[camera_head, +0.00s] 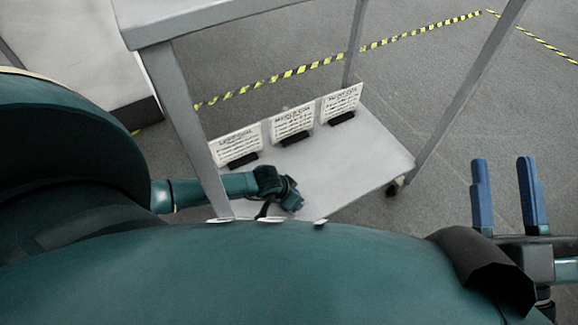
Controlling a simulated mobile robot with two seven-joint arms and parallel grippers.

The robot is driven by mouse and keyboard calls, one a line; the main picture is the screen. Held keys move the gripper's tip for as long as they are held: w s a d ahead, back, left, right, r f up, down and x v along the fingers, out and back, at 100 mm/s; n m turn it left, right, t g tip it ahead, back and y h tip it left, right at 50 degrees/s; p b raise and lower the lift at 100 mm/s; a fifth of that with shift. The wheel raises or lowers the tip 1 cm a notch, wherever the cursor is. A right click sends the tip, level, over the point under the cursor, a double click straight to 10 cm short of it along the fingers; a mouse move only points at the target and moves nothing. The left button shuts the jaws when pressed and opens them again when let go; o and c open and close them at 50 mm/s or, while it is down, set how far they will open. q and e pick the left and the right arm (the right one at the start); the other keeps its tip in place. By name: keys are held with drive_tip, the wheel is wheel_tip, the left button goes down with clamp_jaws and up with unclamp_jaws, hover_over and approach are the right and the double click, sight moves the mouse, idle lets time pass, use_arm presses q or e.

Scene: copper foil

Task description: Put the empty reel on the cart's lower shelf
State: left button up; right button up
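The cart's lower shelf (370,150) is a light grey panel low between the cart's legs. My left arm reaches in from the left, past a front leg, over this shelf. My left gripper (290,198) is low over the shelf's front part, small and dark. Its fingers are not clear, and my teal body hides what is just below it. I cannot make out an empty reel in this view, nor whether the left gripper holds anything. My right gripper (503,165) is at the right, outside the cart, with two blue fingers wide apart and nothing between them.
Three white sign cards (291,123) in black holders stand along the shelf's back edge. The cart's upper shelf (190,15) overhangs at the top left. Grey legs, such as the right one (470,85), frame the opening. Yellow-black tape (410,39) marks the floor behind.

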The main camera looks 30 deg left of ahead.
use_arm(q)
drive_tip(key=o, duration=1)
drive_tip(key=shift+c, duration=0.2)
use_arm(e)
drive_tip(key=shift+r, duration=0.1)
use_arm(q)
drive_tip(key=shift+r, duration=0.15)
drive_tip(key=p+v, duration=0.4)
drive_tip(key=v, duration=0.3)
drive_tip(key=shift+r, duration=0.15)
use_arm(e)
drive_tip(key=f+m+h, duration=0.1)
drive_tip(key=s+f+g+h, duration=0.1)
drive_tip(key=f, duration=0.1)
drive_tip(key=shift+f+m+h, duration=0.15)
drive_tip(key=shift+m+h, duration=0.15)
drive_tip(key=shift+m, duration=0.1)
use_arm(q)
drive_tip(key=shift+s, duration=0.1)
